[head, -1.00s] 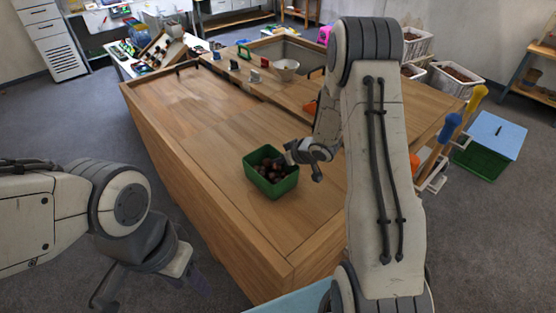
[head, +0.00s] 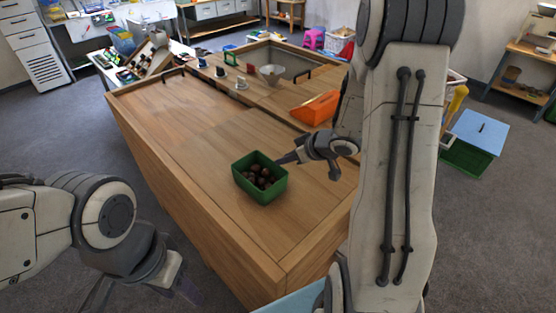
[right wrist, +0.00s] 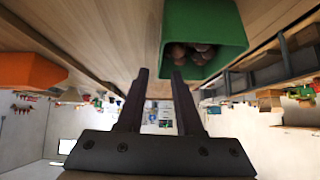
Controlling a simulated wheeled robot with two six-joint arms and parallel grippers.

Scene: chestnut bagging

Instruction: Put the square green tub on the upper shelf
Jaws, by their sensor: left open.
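The square green tub (head: 262,190) stands upright on the wooden worktable (head: 190,125), with several brown chestnuts inside. My right gripper (head: 284,159) is beside the tub's right rim, its fingers pointing left. In the right wrist view, its two fingers (right wrist: 159,90) are apart with nothing held between them, and the tub (right wrist: 205,25) shows just beyond, at upper right. Whether a finger touches the rim is unclear. My left gripper (head: 140,295) is open and empty, low at the left, off the table's side, partly cut off by the frame. A wooden shelf rack (head: 535,50) stands at the far right.
An orange scoop (head: 315,107) lies on the table behind my right gripper. A blue-lidded green box (head: 476,135) sits on the floor at right. The table's left half is clear.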

